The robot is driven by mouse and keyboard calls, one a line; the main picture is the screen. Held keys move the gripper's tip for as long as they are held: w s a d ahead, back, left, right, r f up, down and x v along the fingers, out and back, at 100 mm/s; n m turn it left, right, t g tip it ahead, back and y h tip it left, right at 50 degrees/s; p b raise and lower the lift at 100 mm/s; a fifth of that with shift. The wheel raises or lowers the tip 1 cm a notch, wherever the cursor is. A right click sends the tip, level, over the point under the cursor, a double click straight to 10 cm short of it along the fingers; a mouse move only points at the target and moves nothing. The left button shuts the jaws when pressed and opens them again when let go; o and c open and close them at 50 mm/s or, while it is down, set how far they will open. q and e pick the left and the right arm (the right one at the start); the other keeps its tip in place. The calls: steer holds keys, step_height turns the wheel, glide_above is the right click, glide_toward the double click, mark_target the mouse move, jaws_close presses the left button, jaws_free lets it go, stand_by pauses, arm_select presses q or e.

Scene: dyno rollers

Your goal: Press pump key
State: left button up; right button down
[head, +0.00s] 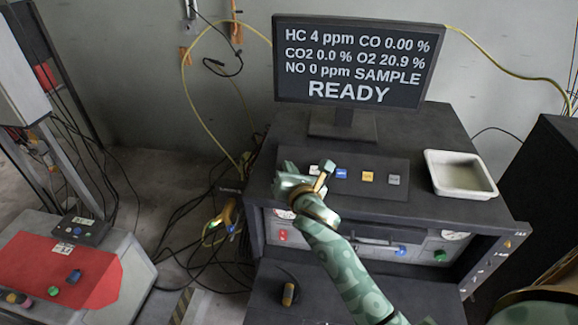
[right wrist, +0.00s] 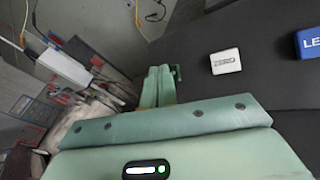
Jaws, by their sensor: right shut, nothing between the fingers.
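A row of small keys sits on a dark panel (head: 345,192) on the black cabinet, below the monitor. From left they are a white key (head: 315,169), a blue key (head: 341,173), an orange key (head: 367,177) and a grey key (head: 394,180). In the right wrist view the white key (right wrist: 225,61) reads ZERO and the blue key (right wrist: 311,41) begins with LE. The orange and grey labels are too small to read, so I cannot tell which is the pump key. My green right gripper (head: 284,168) is shut and empty, left of the white key; its fingers also show in the wrist view (right wrist: 158,82).
The monitor (head: 352,60) shows gas readings and READY. A white tray (head: 460,174) stands right of the keys. A drawer unit (head: 375,236) is below the panel. Cables lie on the floor left of the cabinet, near a red-topped machine (head: 50,270).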

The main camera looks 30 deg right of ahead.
steer(key=shift+s+a+r+p, duration=0.1)
steer(key=shift+s+r+p, duration=0.1)
steer(key=shift+r+p, duration=0.15)
steer(key=shift+r, duration=0.1)
steer(key=s+r+p, duration=0.1)
steer(key=s+a+r+p, duration=0.1)
steer(key=r+p, duration=0.1)
steer(key=s+a+r+p, duration=0.1)
steer(key=p, duration=0.1)
steer(key=shift+a+r, duration=0.2)
